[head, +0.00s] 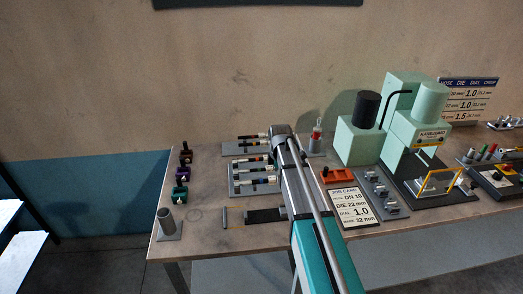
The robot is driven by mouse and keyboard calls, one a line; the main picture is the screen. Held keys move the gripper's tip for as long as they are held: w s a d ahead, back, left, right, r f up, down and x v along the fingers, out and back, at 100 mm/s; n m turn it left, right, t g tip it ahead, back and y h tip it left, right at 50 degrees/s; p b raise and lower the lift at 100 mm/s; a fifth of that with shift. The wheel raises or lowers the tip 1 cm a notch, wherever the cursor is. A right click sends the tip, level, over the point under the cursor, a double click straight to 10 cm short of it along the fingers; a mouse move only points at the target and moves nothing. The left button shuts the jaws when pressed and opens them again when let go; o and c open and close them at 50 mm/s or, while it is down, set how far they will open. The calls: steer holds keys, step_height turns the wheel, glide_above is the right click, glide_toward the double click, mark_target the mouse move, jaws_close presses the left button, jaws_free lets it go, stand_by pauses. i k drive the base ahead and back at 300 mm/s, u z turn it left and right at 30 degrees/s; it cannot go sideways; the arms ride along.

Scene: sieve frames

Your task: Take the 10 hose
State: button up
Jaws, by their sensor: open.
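Several short dark hoses with coloured bands lie crosswise on grey racks left of my arm in the head view. One hose (250,137) is on the back rack; others, such as the middle hose (246,170) and the front hose (246,184), are on the nearer rack (236,194). Any size marks are too small to read, so I cannot tell which is the 10. My gripper (272,156) is at the far end of my arm, by the hoses' right ends. It is open, but my wrist largely hides its fingers, and contact cannot be judged.
A job card (350,206) reading DN 10 and a mint-green press (415,145) stand right of my arm. Bare tabletop (212,175) lies between blocks and racks.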

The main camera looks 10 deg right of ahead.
mark_target(265, 157)
steer(key=i, duration=0.9)
steer(key=z, duration=0.05)
